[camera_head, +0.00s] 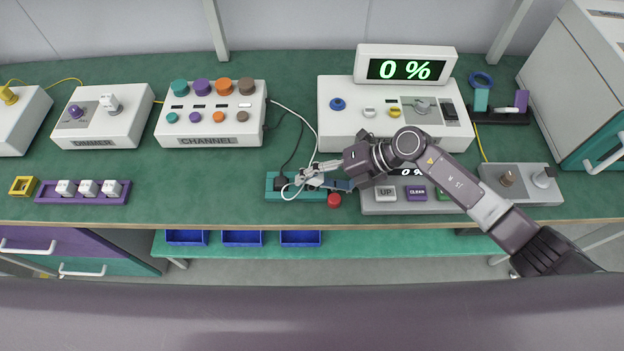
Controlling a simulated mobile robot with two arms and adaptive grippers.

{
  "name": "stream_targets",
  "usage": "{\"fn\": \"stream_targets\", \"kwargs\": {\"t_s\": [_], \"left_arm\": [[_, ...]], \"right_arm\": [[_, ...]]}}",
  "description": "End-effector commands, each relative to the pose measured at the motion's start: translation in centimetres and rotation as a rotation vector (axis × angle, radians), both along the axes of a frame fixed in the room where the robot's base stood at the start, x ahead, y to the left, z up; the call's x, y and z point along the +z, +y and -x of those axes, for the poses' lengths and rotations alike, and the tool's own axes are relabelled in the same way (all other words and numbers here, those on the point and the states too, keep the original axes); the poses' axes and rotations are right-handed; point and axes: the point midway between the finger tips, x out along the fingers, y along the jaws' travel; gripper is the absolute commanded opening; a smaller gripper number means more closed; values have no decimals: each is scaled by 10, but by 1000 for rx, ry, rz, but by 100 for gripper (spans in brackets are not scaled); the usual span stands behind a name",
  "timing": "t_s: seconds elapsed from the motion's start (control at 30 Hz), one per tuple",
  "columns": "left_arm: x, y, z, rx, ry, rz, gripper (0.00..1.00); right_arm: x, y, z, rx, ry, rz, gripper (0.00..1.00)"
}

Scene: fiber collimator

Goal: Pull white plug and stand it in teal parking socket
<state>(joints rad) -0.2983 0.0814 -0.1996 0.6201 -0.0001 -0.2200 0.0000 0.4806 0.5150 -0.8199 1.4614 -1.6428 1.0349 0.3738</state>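The white plug is hard to tell apart from the pale fingers of my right gripper (303,178). Its white cable (316,136) runs down from the channel box and loops at the teal socket strip (273,194). My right gripper is low over the strip, its arm coming in from the right. I cannot tell whether the fingers are closed on the plug or whether the plug is seated. A black plug (281,184) with a black cable stands in the strip's left end. The gripper hides much of the strip's middle. My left gripper is not in view.
A grey keypad box (380,207) lies under my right forearm. The channel box (212,128) and the 0 % display box (335,122) stand behind. The green table is clear left of the strip.

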Motion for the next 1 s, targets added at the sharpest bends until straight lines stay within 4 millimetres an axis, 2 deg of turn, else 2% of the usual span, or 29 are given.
{"fn": "stream_targets", "kwargs": {"t_s": [0.03, 0.27, 0.37, 0.8, 1.0], "left_arm": [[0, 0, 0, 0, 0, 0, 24], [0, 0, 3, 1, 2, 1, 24], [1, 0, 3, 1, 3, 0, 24], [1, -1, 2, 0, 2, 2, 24], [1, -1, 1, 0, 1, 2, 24]], "right_arm": [[-7, -4, 4, 2, 12, 13, 51], [-5, -3, 4, 2, 11, 11, 51], [2, -3, 3, 1, 8, 9, 51], [83, -1, 1, 1, -1, 3, 51], [98, -1, 2, 0, 3, 3, 51]]}}
